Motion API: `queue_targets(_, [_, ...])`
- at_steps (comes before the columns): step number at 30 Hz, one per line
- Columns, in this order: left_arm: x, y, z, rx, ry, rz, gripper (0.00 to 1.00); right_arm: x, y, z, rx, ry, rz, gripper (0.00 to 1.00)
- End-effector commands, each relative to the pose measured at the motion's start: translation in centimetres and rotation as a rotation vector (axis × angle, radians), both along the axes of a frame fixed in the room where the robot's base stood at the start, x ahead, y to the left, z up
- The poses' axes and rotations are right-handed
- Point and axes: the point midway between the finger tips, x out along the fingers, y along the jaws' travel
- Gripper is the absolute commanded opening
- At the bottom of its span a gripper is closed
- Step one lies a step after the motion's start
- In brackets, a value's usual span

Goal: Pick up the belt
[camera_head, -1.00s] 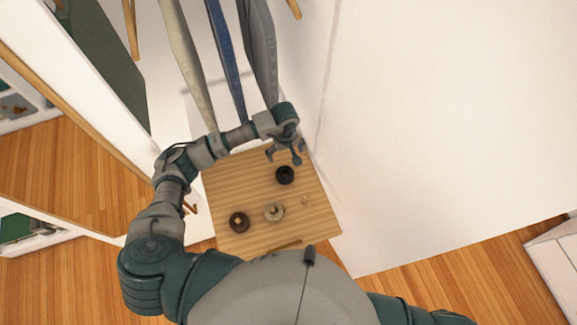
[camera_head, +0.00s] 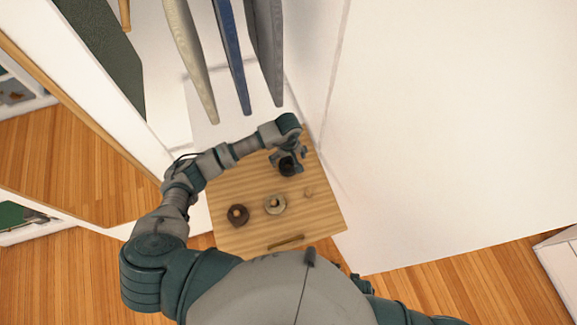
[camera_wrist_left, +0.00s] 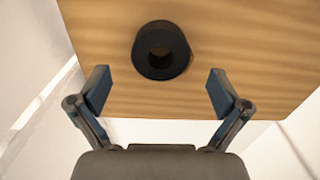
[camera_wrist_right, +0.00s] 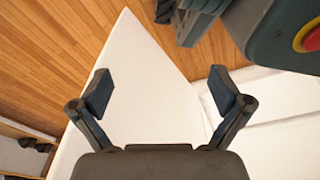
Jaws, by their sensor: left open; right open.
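Three rolled belts lie on the wooden drawer surface: a black one (camera_head: 287,168), a brown one (camera_head: 238,215) and a beige one (camera_head: 275,205). My left gripper (camera_head: 289,158) is over the black belt and partly hides it in the head view. In the left wrist view the black belt (camera_wrist_left: 161,50) is a round coil with a central hole, beyond the open, empty fingertips (camera_wrist_left: 159,92) and roughly centred between them. My right gripper (camera_wrist_right: 160,92) is open and empty, away from the belts, with a white panel and wooden floor beyond it.
The wooden surface (camera_head: 240,185) has a handle (camera_head: 286,242) at its near edge and a small light object (camera_head: 309,192) at right. Hanging trousers (camera_head: 232,55) are behind it. White walls (camera_head: 440,120) close off the right side.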

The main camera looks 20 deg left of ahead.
Motion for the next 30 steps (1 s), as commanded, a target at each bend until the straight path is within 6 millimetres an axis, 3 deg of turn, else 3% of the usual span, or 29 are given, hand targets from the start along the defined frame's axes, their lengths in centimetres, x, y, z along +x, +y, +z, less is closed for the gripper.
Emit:
queue_targets(5, [-0.1,0.0,-1.5,0.000,0.002,0.001,1.00,1.3,0.2,1.1,0.001,-0.010,-0.003,1.00])
queue_targets(13, [-0.1,0.0,-4.7,0.000,0.002,0.001,1.00,3.9,0.6,5.1,0.004,-0.027,-0.008,1.00])
queue_targets(18, [-0.1,0.0,-5.3,-0.001,0.001,0.000,1.00,4.4,0.7,6.6,0.005,-0.031,-0.010,1.00])
queue_targets(26, [0.0,0.0,-5.3,0.000,0.000,0.000,1.00,4.5,0.7,6.9,0.004,-0.031,-0.010,1.00])
queue_targets(30, [0.0,0.0,-5.3,0.000,0.000,0.000,0.65,4.6,0.7,6.8,0.004,-0.030,-0.010,1.00])
